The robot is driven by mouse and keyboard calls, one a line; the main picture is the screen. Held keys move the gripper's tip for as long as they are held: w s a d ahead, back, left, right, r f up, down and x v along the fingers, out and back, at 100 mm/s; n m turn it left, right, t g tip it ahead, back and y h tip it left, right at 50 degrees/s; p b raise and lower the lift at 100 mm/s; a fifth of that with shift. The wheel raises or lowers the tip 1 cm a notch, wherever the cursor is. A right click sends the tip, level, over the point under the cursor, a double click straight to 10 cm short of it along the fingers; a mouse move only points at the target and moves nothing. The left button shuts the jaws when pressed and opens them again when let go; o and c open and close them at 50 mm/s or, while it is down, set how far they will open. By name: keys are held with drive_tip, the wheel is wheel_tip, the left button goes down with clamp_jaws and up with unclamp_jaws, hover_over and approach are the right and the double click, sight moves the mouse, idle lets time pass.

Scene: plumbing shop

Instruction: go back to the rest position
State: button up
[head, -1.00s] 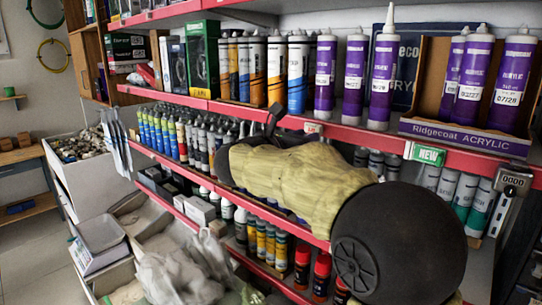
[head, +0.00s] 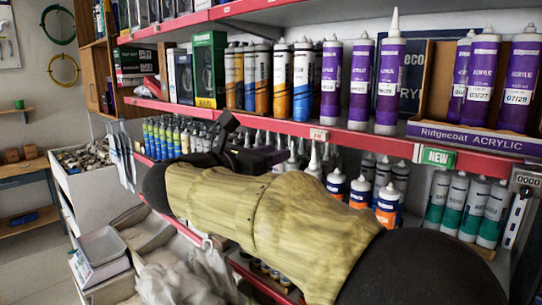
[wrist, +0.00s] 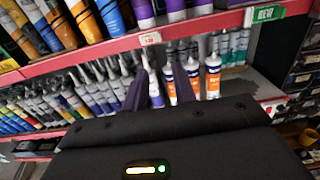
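My gripper (head: 268,157) is in front of the middle shelf, just below the upper red shelf edge, partly hidden by my own arm. In the wrist view its two dark fingers (wrist: 160,88) stand apart, with shelf tubes visible beyond the gap. It looks open, and I see nothing held in it. My arm in its yellowish sleeve crosses the lower middle of the head view. White tubes with orange labels (head: 388,205) stand on the middle shelf right of the gripper; they also show in the wrist view (wrist: 190,75).
Purple acrylic cartridges (head: 387,80) and a Ridgecoat Acrylic box (head: 470,135) stand on the upper shelf. Green-label tubes (head: 465,210) are at right, near a green NEW tag (head: 438,157). A grey tray (head: 103,247) is at lower left. Open floor shows at far left.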

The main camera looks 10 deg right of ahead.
drive_tip(key=w+a+f+n+t+y+p, duration=0.1)
drive_tip(key=w+f+n+t+y, duration=0.2)
drive_tip(key=n, duration=0.6)
drive_tip(key=w+f+n+t+y+p, duration=0.1)
drive_tip(key=w+n+t+y, duration=0.35)
drive_tip(key=n, duration=0.45)
wheel_tip(320, 180, down, 14)
drive_tip(key=s+n+g+y, duration=0.2)
drive_tip(key=n+g+y, duration=0.4)
drive_tip(key=n, duration=0.9)
drive_tip(key=s+d+f+n+g, duration=0.3)
drive_tip(key=s+f+n, duration=0.1)
drive_tip(key=s+f, duration=0.2)
drive_tip(key=s+d+f+n+g+p, duration=0.1)
drive_tip(key=s+d+f+n+g, duration=0.2)
drive_tip(key=s+f, duration=0.3)
drive_tip(key=s+d+f+n+g+p, duration=0.1)
drive_tip(key=s+d+f+n+g, duration=0.2)
drive_tip(key=s+f+n, duration=0.3)
drive_tip(key=s+f+g, duration=0.1)
drive_tip(key=s, duration=0.3)
drive_tip(key=shift+s, duration=0.15)
drive_tip(key=shift+f+g, duration=0.1)
drive_tip(key=shift+g, duration=0.15)
